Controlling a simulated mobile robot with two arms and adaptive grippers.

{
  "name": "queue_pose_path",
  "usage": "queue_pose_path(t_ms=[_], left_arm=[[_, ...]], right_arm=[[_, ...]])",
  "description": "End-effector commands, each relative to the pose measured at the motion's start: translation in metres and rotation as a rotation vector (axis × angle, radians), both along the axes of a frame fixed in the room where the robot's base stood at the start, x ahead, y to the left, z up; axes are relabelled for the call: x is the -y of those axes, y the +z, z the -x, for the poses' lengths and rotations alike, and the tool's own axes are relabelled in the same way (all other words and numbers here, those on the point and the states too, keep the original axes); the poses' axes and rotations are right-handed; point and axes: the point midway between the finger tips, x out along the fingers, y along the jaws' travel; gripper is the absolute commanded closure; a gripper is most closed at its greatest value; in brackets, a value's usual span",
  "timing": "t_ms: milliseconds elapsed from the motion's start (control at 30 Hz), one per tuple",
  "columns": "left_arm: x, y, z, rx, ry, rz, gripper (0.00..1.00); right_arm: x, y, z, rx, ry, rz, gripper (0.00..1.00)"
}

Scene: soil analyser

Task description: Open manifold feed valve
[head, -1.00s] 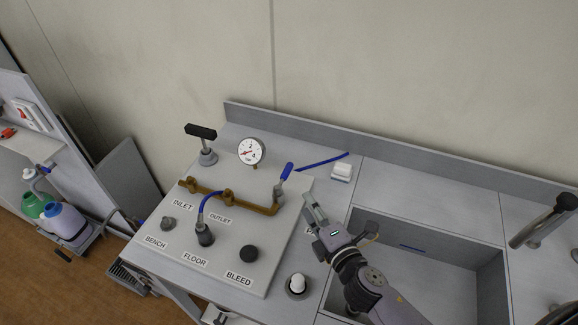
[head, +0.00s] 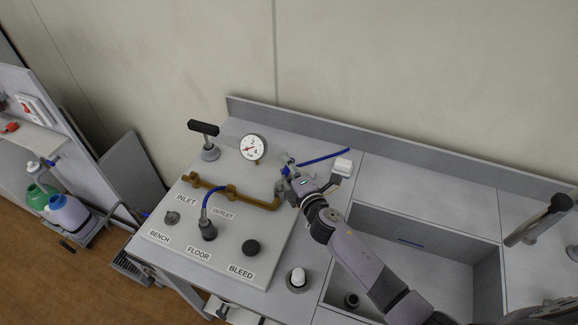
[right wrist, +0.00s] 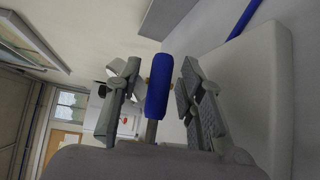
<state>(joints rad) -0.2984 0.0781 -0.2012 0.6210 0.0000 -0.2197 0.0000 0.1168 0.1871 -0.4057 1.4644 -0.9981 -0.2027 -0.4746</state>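The manifold is a brown pipe (head: 256,201) on a grey panel (head: 190,229) with labels such as INLET and OUTLET. Its feed valve has a blue lever handle (right wrist: 160,86) at the pipe's right end. My right gripper (head: 288,166) is over this handle and hides most of it in the head view. In the right wrist view, the open right gripper (right wrist: 158,88) has one finger on each side of the blue handle, with gaps visible on both sides. My left gripper is not in view.
A black BLEED knob (head: 250,247) is in front. A sink (head: 452,240) opens at right.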

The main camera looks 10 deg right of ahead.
Motion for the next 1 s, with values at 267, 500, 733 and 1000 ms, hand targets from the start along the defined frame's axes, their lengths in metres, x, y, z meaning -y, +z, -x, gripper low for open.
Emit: queue_pose_path(t_ms=[267,500,733,1000], left_arm=[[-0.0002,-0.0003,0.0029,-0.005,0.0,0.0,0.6],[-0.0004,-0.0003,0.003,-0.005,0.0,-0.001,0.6],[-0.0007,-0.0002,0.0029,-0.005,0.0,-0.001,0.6],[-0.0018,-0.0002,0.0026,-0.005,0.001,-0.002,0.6]], right_arm=[[0.0001,0.0,0.0002,0.0,0.0,0.0,0.73],[0.0002,0.0001,0.0004,0.0,0.0,0.0,0.89],[0.0002,0.0,0.0004,0.0,0.0,0.0,1.0],[0.0002,-0.0002,0.0005,0.0,0.0,0.001,1.0]])
